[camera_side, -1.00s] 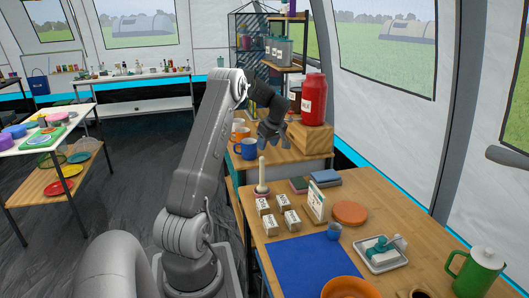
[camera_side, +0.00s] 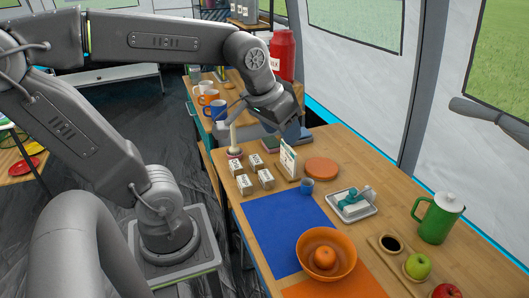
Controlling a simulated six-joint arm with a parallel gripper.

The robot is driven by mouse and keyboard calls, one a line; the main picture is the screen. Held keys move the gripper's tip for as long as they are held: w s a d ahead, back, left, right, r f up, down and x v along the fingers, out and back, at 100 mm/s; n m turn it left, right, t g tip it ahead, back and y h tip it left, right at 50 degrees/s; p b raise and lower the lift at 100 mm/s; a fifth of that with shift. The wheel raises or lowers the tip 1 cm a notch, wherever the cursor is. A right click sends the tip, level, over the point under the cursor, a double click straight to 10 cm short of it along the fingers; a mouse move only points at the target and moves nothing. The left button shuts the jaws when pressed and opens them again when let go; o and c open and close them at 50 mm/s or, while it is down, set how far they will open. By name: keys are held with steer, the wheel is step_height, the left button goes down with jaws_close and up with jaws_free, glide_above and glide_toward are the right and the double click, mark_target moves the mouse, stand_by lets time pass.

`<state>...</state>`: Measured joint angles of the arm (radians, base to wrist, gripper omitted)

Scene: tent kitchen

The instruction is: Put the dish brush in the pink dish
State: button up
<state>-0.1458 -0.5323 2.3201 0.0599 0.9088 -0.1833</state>
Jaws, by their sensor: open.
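An upright pale handle (camera_side: 233,134), which may be the dish brush, stands at the table's far left corner. A small pinkish base (camera_side: 234,154) shows at its foot. It may be the pink dish, but I cannot tell whether the handle stands in it. My gripper (camera_side: 284,127) is open, to the right of the handle, over the far part of the table. Its fingertips are hard to make out against the dark and blue flat items (camera_side: 298,135) behind and below it. I see nothing between its fingers.
Several white labelled blocks (camera_side: 265,179) and an upright card (camera_side: 288,160) stand nearby. An orange disc (camera_side: 322,168), a small blue cup (camera_side: 307,186) and a white tray (camera_side: 357,211) lie to the right. A blue mat (camera_side: 275,235) and orange bowl (camera_side: 326,240) are nearer.

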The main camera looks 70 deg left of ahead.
steer(key=s+d+f+m+h, duration=0.1)
steer(key=s+d+f+m, duration=0.1)
steer(key=s+d+m, duration=0.1)
steer(key=shift+s+d+t, duration=0.3)
steer(key=shift+s+d, duration=0.5)
steer(key=shift+s, duration=0.4)
